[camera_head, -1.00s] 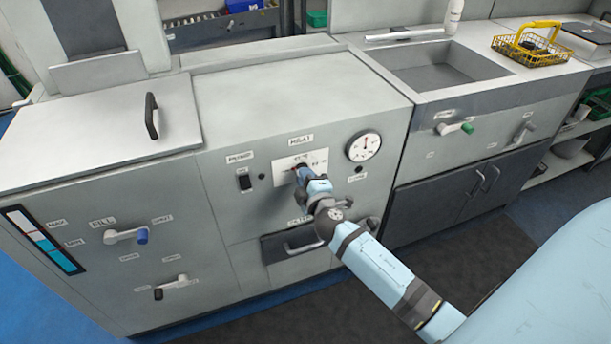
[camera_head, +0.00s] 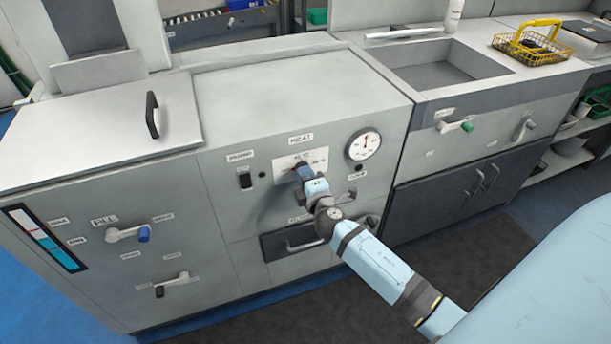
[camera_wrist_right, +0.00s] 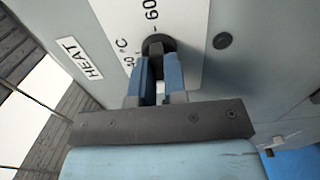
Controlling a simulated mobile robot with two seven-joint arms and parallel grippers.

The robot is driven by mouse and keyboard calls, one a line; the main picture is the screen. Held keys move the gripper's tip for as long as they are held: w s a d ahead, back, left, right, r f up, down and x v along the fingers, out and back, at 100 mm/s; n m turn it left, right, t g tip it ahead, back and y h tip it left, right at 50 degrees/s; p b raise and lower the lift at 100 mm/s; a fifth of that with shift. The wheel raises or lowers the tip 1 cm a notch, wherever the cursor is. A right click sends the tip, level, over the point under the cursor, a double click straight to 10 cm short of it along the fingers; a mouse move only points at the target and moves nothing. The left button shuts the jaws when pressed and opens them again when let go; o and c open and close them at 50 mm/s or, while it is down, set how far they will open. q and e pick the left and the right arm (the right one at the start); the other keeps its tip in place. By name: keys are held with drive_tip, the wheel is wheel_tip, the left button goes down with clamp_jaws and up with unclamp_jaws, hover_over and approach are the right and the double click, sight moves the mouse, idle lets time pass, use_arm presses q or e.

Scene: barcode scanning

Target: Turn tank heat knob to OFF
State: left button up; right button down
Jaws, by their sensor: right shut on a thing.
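The tank heat knob (camera_wrist_right: 157,44) is a dark round knob on a white dial plate (camera_head: 318,157) under the HEAT label (camera_head: 301,140). My right gripper (camera_head: 302,172) reaches the knob from the front. In the right wrist view, the blue fingers of my right gripper (camera_wrist_right: 160,68) are shut on the knob's grip. Markings for 60 and °C show on the plate beside it. The fingers hide much of the knob, and I cannot read its setting. My left gripper is not in view.
A black switch (camera_head: 245,180) is to the left. A sink (camera_head: 449,72) lies to the right.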

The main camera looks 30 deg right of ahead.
drive_tip(key=c, duration=1.2)
unclamp_jaws()
drive_tip(key=shift+o, duration=0.2)
drive_tip(key=shift+s, duration=0.15)
use_arm(q)
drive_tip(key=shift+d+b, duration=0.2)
drive_tip(key=shift+b, duration=0.45)
use_arm(e)
drive_tip(key=v, duration=1.3)
drive_tip(key=shift+s, duration=0.35)
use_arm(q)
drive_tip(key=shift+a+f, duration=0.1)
use_arm(e)
drive_tip(key=shift+f, duration=0.1)
